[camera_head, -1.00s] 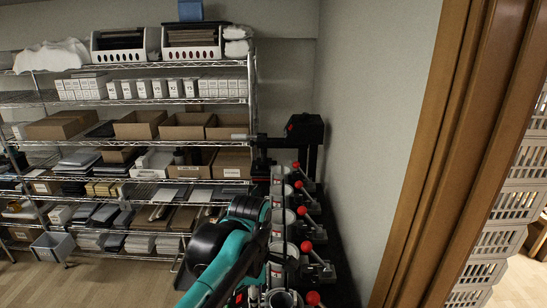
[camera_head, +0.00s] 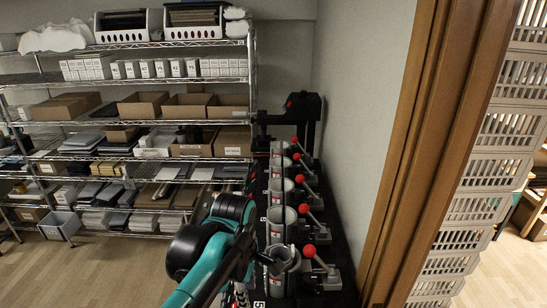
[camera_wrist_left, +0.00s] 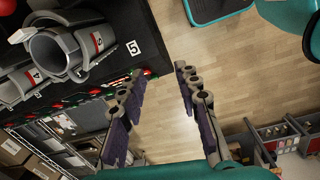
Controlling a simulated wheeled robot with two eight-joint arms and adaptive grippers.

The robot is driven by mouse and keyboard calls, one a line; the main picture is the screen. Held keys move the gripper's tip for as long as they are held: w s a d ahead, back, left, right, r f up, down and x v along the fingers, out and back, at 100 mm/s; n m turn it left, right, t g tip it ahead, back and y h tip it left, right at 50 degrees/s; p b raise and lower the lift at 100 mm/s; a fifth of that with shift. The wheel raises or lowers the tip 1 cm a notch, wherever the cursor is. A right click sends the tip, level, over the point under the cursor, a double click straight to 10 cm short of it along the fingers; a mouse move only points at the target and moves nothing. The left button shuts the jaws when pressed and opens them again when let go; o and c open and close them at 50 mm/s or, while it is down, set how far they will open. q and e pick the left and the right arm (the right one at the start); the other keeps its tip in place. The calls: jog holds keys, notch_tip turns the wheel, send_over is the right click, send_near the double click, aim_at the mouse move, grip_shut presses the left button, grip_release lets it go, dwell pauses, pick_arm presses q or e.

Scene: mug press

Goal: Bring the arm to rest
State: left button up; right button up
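My left arm, teal and black, comes in from the bottom of the head view. Its gripper (camera_head: 253,258) is partly hidden there, beside the nearest mug press (camera_head: 284,260). In the head view several presses with red-ball levers (camera_head: 309,250) run away from me in a row. My right gripper is in neither view.
A wire shelf (camera_head: 125,51) with boxes and bins stands at the back left. A wall (camera_head: 355,110) and wooden door frame (camera_head: 415,150) bound the right side. Grey crates (camera_head: 480,210) stack beyond the frame. Wooden floor (camera_head: 100,270) is clear at the lower left.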

pick_arm(q)
jog(key=s+a+f+m+t+b, duration=0.2)
jog(key=a+f+m+b, duration=0.2)
jog(key=f+b, duration=0.4)
jog(key=s+a+f+m+t+b, duration=0.2)
jog(key=f+m+b, duration=0.4)
jog(key=f, duration=0.6)
jog(key=s+a+f+m+t+b, duration=0.2)
jog(key=s+a+f+m+b, duration=0.2)
jog(key=f+b, duration=0.5)
notch_tip(320, 180, down, 2)
jog(key=shift+a+f+m+b, duration=0.1)
jog(key=shift+a+m+b, duration=0.3)
jog(key=shift+a+m, duration=0.5)
jog(key=shift+w, duration=0.1)
